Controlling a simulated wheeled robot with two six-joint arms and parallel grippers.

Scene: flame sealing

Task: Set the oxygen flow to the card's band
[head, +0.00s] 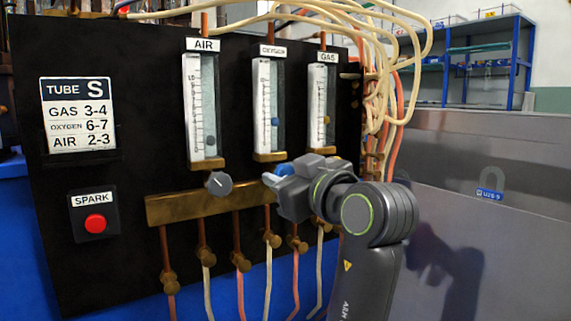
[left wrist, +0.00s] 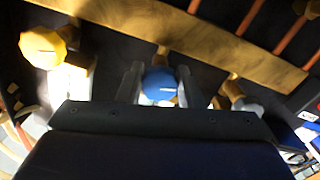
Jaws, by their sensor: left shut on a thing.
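The oxygen flow tube (head: 264,105) stands in the middle of the black panel, with a blue float (head: 275,121) about midway up. Its scale marks are too small to read. The card (head: 79,116) reads tube S, gas 3-4, oxygen 6-7, air 2-3. My left gripper (head: 276,175) is at the blue knob (head: 285,169) below the oxygen tube and partly hides it. In the left wrist view, its two fingers (left wrist: 159,85) close on both sides of the blue knob (left wrist: 160,82). My right gripper is not in view.
The air tube (head: 203,105) and its grey knob (head: 218,184) are left of the oxygen tube. The gas tube (head: 317,95) is to its right. A yellow knob (left wrist: 43,47) shows in the left wrist view. A red spark button (head: 95,223) is at lower left.

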